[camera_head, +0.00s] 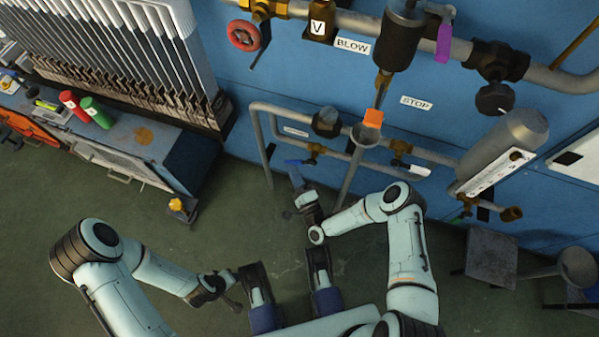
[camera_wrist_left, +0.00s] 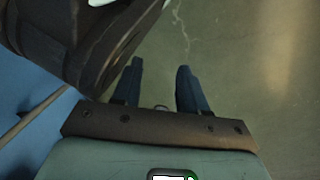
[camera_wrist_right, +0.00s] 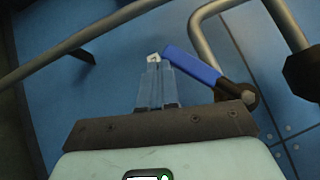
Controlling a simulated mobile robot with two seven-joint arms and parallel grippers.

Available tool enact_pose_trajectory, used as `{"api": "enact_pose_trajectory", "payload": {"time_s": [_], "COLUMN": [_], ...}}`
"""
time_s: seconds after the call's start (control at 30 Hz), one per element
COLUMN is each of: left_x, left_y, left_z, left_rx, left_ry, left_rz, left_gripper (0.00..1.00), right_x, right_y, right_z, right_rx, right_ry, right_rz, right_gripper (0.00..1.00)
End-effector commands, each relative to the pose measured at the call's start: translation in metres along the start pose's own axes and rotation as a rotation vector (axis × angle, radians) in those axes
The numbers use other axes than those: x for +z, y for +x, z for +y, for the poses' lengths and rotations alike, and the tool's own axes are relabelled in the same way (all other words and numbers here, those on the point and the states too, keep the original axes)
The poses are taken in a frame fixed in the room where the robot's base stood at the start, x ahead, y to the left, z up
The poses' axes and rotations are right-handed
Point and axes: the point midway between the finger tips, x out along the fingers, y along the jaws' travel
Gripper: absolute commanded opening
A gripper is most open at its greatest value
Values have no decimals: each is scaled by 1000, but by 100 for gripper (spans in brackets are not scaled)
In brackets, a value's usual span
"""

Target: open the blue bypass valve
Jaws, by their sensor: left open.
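The blue lever (camera_wrist_right: 192,65) of the bypass valve shows in the right wrist view, slanting up and left from its dark and brass pivot (camera_wrist_right: 240,97). In the head view the blue lever (camera_head: 292,163) is at the lower pipework, left of a brass valve body (camera_head: 315,150). My right gripper (camera_wrist_right: 154,62) looks shut, with its fingers close together and nothing clear between them. Its tips are beside the lever's free end; I cannot tell whether they touch. My left gripper (camera_wrist_left: 160,75) is open and empty, low over the floor.
Other valves include a red handwheel (camera_head: 244,35), a purple lever (camera_head: 444,42) and a dark knob (camera_head: 494,98). An orange piece (camera_head: 373,118) is above a funnel. Grey pipes (camera_head: 258,125) surround the lever. A bench (camera_head: 120,140) stands left. Floor below is mostly clear.

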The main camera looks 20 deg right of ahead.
Motion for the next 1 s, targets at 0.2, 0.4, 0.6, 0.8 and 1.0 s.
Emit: {"api": "enact_pose_trajectory", "payload": {"time_s": [0.2, 0.4, 0.6, 0.8, 1.0], "left_x": [4, 8, 17, 24, 26], "left_y": [3, 7, 13, 16, 18], "left_z": [-3, -7, -14, -20, -22], "left_rx": [-6, -14, -27, -37, -41], "left_ry": [-5, -9, -18, -25, -27], "left_rz": [-13, -29, -60, -82, -91], "left_gripper": [43, 43, 43, 43, 43], "right_x": [12, 20, 23, 25, 26], "right_y": [13, 20, 24, 25, 26], "right_z": [-7, -16, -23, -29, -32], "right_rx": [-1, -2, -15, -71, -93], "right_ry": [1, 0, 15, 70, 93], "right_rz": [0, -1, 1, -1, -1], "right_gripper": [0, 0, 0, 0, 0]}}
